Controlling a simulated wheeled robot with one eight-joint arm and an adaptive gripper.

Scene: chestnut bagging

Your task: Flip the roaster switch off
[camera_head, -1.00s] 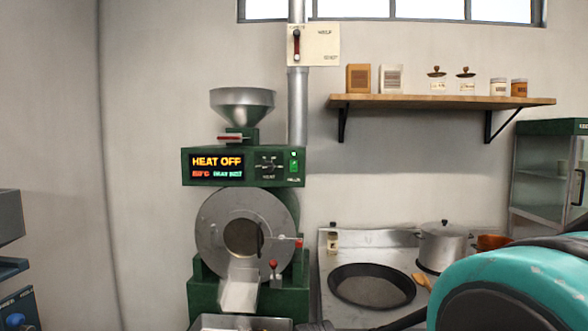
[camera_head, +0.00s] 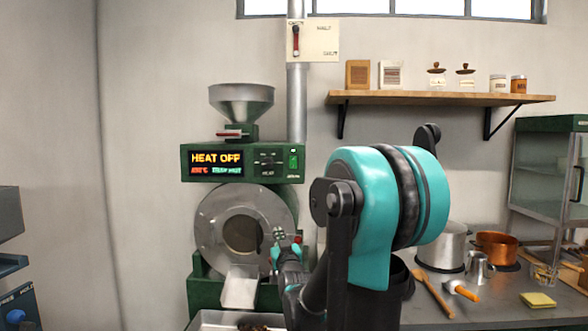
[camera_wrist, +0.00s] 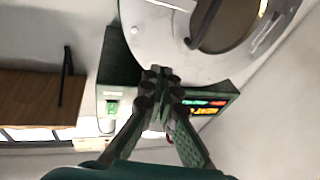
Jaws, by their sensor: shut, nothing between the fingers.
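The roaster (camera_head: 196,235) is a green machine with a round metal drum at the left of the head view. Its control panel has a display (camera_head: 216,158) reading HEAT OFF, a knob (camera_head: 267,161) and a green-lit switch (camera_head: 293,160) at the right end. The switch also shows in the wrist view (camera_wrist: 112,107), left of the fingers. My gripper (camera_head: 279,240) is shut and empty in front of the drum's right side, below the panel. In the wrist view, my gripper's fingertips (camera_wrist: 158,75) meet in front of the panel and drum edge.
A hopper (camera_head: 241,100) tops the roaster and a metal pipe (camera_head: 297,105) rises behind. A metal tray (camera_head: 215,319) lies below the chute (camera_head: 239,287). A wooden shelf (camera_head: 440,98) hangs at right. Pots and utensils stand on the counter (camera_head: 480,303) below it.

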